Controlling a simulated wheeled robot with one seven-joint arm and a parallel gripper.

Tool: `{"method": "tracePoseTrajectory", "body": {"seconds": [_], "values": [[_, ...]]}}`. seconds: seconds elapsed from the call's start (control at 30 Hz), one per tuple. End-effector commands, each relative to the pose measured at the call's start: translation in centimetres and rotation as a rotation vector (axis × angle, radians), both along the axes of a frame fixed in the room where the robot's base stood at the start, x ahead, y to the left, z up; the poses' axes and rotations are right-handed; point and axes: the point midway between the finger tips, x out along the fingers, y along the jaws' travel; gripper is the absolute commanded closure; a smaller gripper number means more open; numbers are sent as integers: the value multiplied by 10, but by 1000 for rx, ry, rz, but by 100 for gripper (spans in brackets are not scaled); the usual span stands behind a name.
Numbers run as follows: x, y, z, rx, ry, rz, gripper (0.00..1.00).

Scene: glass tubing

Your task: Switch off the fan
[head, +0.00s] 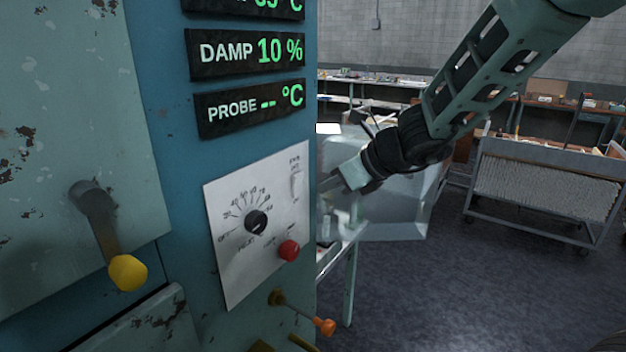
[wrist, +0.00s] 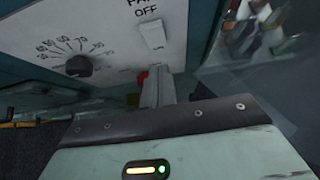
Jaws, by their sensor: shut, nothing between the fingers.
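The fan switch (head: 296,184) is a small white rocker at the upper right of a white control plate (head: 230,275) on a blue cabinet. In the wrist view the switch (wrist: 152,35) sits under lettering that reads "OFF", with the word above partly cut off. I cannot tell which way the rocker is tipped. My gripper (head: 345,181) is to the right of the plate in the head view. In the wrist view its shut, empty fingers (wrist: 157,85) point at the plate just below the switch. Whether they touch the plate is unclear.
A black dial (head: 256,221) and a red button (head: 289,250) share the plate. A yellow-tipped lever (head: 127,273) and an orange-tipped rod (head: 325,327) stick out of the cabinet. A clear box-like shape (head: 405,210) stands behind my gripper. Open floor lies right.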

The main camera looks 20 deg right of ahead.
Motion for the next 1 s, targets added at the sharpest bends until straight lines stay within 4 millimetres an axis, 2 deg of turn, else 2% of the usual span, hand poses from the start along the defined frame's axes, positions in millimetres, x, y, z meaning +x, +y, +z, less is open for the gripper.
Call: {"method": "tracePoseTrajectory", "body": {"seconds": [0.1,0.3,0.7,0.97,1.0], "values": [[16,12,4,0,0,4,100],[31,23,4,-1,1,1,100],[34,25,3,-1,0,1,100],[39,29,12,-30,45,2,100],[39,29,6,-31,44,2,100]]}}
